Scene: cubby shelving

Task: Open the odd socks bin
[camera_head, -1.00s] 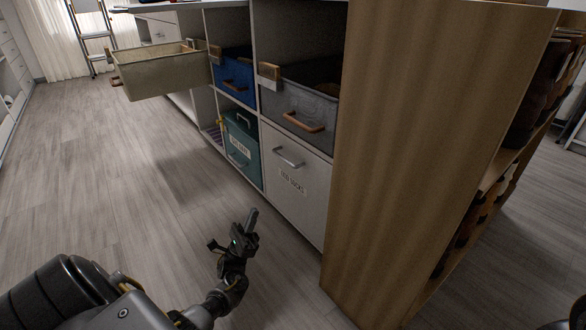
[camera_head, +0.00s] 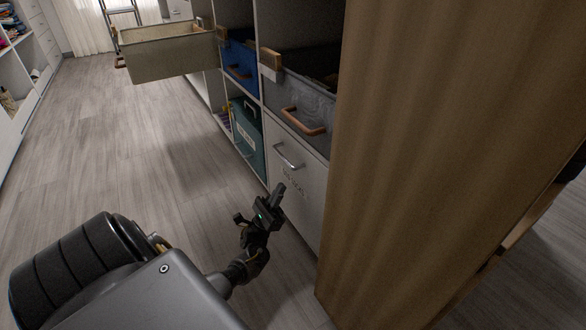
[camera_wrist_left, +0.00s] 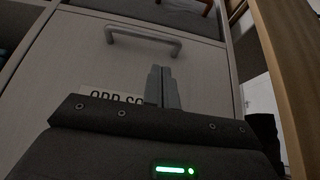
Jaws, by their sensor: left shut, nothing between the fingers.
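The odd socks bin (camera_head: 308,208) is a pale front in the lower right cubby with a silver bar handle (camera_head: 287,157) and a label (camera_head: 293,184). The bin looks closed, flush with the shelf. My left gripper (camera_head: 279,190) is shut and empty in front of the bin, below its handle. In the left wrist view the shut fingers (camera_wrist_left: 162,85) point up toward the handle (camera_wrist_left: 144,38), apart from it, and part of the label (camera_wrist_left: 108,96) shows beside them. My right gripper is not in view.
A grey bin with a copper handle (camera_head: 305,122) sits above. A teal bin (camera_head: 246,136) and a blue bin (camera_head: 239,62) are to the left. A beige drawer (camera_head: 170,58) sticks out at the far left. A wooden end panel (camera_head: 410,150) stands right. The floor is clear.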

